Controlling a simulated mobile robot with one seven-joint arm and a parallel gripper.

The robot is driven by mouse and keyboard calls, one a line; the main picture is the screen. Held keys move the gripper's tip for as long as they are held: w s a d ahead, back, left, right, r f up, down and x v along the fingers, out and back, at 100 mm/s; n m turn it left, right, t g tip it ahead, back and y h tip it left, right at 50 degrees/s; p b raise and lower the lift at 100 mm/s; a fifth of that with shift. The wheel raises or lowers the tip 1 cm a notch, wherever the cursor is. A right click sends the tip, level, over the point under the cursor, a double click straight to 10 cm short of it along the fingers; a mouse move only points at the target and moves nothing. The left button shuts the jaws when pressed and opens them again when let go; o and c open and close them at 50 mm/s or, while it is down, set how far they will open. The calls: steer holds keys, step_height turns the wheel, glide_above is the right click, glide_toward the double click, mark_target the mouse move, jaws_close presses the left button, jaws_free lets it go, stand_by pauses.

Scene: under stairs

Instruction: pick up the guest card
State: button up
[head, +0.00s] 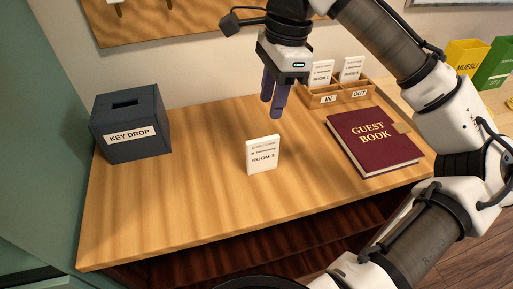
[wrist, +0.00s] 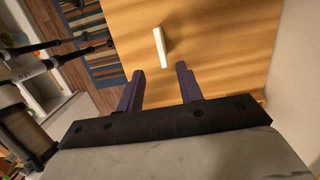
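The guest card (head: 263,155) is a small white upright card reading "ROOM 3", standing on the wooden desk near its front middle. In the wrist view the card (wrist: 159,46) shows from above as a thin white strip, beyond the fingertips and roughly between their lines. My gripper (head: 271,106) is above the desk, behind the card and apart from it. Its two purple fingers are spread with nothing between them; they also show in the wrist view (wrist: 159,70).
A dark key drop box (head: 131,124) stands at the left of the desk (head: 200,190). A maroon guest book (head: 372,142) lies at the right. Behind it, a wooden IN/OUT holder (head: 342,94) holds cards reading "ROOM". Bare desk surrounds the card.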

mark_target(263, 138)
steer(key=f, duration=0.4)
steer(key=a+f, duration=0.1)
steer(key=f, duration=0.2)
steer(key=shift+s, duration=0.3)
steer(key=shift+a+f+p, duration=0.2)
steer(key=shift+f+p, duration=0.25)
steer(key=shift+f, duration=1)
steer(key=shift+a+f+p, duration=0.2)
steer(key=shift+f+p, duration=0.25)
steer(key=shift+f, duration=0.95)
jaws_close()
